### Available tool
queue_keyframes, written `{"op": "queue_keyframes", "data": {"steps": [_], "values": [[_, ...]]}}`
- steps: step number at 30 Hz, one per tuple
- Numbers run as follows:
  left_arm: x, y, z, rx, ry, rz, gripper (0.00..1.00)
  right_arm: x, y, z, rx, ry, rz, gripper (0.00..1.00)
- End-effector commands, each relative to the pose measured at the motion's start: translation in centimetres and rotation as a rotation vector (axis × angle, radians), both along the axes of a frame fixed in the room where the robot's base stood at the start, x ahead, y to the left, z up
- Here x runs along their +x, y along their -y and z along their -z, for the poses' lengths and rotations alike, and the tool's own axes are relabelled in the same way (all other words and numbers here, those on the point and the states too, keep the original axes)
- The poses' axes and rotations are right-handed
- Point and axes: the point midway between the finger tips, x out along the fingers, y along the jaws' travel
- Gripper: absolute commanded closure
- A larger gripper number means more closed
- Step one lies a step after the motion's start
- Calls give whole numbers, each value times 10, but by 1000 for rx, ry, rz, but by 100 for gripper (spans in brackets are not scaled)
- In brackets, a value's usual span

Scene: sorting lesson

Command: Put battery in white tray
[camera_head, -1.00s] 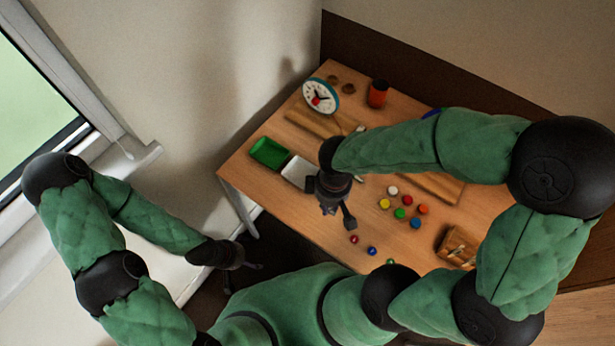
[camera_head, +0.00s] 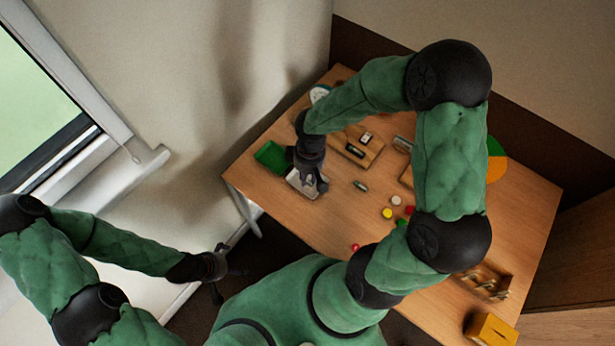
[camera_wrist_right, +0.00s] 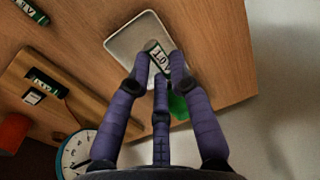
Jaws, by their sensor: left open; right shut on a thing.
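The white tray (camera_head: 296,186) is at the table's left edge, partly hidden by my right gripper (camera_head: 313,184). It also shows in the right wrist view (camera_wrist_right: 128,44). My right gripper is over the tray, shut on a battery (camera_wrist_right: 156,52) with a white lettered label and a dark green end. Whether this battery touches the tray floor I cannot tell. Another battery (camera_head: 360,186) lies on the table to the tray's right, and one more (camera_head: 355,150) lies on a wooden board. My left gripper (camera_head: 229,276) is open and empty, off the table.
A green tray (camera_head: 271,156) is beside the white tray, towards the back. The wooden board (camera_head: 375,151) and a clock (camera_head: 319,93) are further back. Coloured round pieces (camera_head: 387,213) lie near my right arm. A wooden box (camera_head: 482,282) and a yellow block (camera_head: 491,329) are at the right.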

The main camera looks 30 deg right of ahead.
Motion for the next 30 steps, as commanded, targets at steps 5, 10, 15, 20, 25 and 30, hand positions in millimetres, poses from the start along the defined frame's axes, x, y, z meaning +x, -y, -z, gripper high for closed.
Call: {"op": "queue_keyframes", "data": {"steps": [5, 10, 15, 20, 25, 30], "values": [[0, 0, 14, 0, 0, 0, 0, 19, 12, 34, 1, -4, 1, 98], [0, 0, 17, 0, 0, 0, 0, 30, 18, 46, 1, -3, 0, 98], [0, 0, 20, 0, 0, 0, 0, 35, 21, 53, 1, -1, 0, 98], [0, 0, 31, 0, 1, 0, 0, 38, 24, 75, 1, -3, -1, 98], [0, 0, 37, 0, 0, 0, 0, 38, 24, 89, 1, -1, -1, 98], [0, 0, 35, 0, 1, 0, 0, 38, 24, 87, 1, -1, -1, 98]]}}
